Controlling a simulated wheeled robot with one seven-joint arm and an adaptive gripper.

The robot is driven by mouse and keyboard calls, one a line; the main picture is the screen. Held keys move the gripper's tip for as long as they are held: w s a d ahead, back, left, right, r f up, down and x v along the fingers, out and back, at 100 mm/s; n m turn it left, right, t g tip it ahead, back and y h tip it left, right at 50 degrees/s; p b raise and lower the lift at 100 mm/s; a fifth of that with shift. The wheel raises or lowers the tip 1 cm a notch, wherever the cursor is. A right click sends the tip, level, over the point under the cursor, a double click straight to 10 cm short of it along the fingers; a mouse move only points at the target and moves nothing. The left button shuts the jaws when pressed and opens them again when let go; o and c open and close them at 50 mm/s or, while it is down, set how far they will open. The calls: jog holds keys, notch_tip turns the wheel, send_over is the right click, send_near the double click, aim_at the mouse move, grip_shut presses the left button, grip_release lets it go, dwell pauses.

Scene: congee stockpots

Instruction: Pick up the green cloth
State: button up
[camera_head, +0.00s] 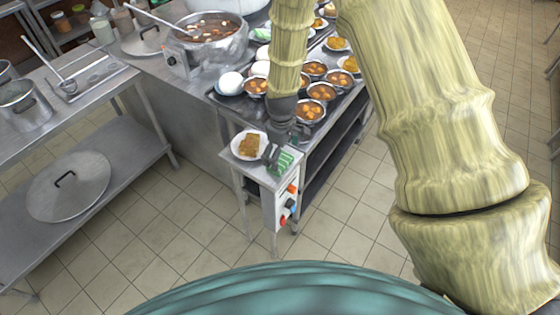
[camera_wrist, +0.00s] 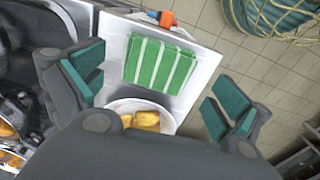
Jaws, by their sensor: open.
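The green cloth (camera_wrist: 160,64) is folded flat, with white stripes. In the wrist view it lies on a small pale side shelf, between my open fingers and farther out than the fingertips. In the head view the cloth (camera_head: 286,161) shows at the right end of the shelf, partly hidden by my gripper. My gripper (camera_head: 280,150) is open and empty above the shelf. In the wrist view its teal-padded fingers (camera_wrist: 158,95) stand wide on both sides, apart from the cloth.
A plate of fried food (camera_head: 249,146) sits beside the cloth on the shelf (camera_head: 240,170). Orange, blue and red knobs (camera_head: 287,207) are on the shelf's front panel. Several bowls of soup (camera_head: 311,110) crowd the counter behind. A large stockpot (camera_head: 205,38) stands farther back. The tiled floor to the right is clear.

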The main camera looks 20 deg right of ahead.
aim_at(280, 159)
jog(key=shift+w+f+p, duration=0.2)
jog(key=shift+f+p, duration=0.2)
jog(key=shift+f, duration=0.3)
jog(key=shift+a+f+p, duration=0.1)
jog(key=shift+f+p, duration=0.35)
jog(key=shift+f, duration=0.95)
jog(key=c, duration=0.9)
